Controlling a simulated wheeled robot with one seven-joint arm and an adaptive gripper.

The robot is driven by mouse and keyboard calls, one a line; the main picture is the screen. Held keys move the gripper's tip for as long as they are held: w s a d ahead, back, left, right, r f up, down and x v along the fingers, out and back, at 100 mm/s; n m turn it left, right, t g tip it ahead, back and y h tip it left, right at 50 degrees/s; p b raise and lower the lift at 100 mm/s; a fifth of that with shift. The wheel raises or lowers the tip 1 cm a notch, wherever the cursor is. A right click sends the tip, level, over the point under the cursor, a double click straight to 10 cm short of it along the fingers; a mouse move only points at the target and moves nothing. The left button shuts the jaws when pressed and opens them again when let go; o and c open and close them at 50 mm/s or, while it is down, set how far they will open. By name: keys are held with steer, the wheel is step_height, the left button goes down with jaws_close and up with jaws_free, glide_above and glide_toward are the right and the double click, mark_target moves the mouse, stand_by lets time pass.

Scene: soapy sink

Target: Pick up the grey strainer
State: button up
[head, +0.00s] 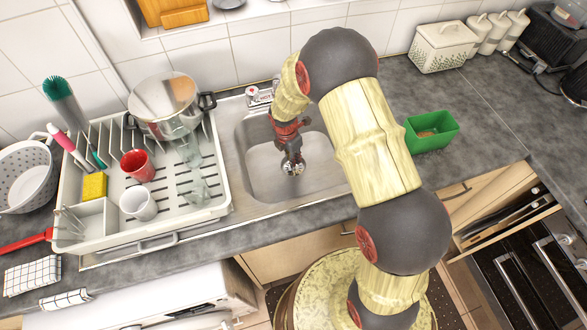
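My gripper (290,157) points down into the metal sink basin (262,183). A small, round, shiny grey piece with dark spots (293,169) is right at its fingertips, low in the basin. It may be a sink strainer or the drain; I cannot tell which, nor whether the fingers touch it. The fingers are too small and dark to show whether they are open or shut. A larger light grey colander (12,160) with holes stands on the counter at the far left, well away from my gripper.
A white dish rack (190,210) left of the sink holds a steel pot (165,103), a red cup (137,166) and a white cup (138,204). A green container (431,130) stands right of the sink. My arm hides part of the basin's right side.

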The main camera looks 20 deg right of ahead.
steer(key=f, duration=0.1)
steer(key=f+b, duration=0.1)
steer(key=f, duration=0.2)
steer(key=shift+w+d+f, duration=0.15)
steer(key=shift+d+f, duration=0.1)
steer(key=shift+f, duration=0.15)
steer(key=shift+c, duration=0.5)
jaws_close()
steer(key=shift+r, duration=0.1)
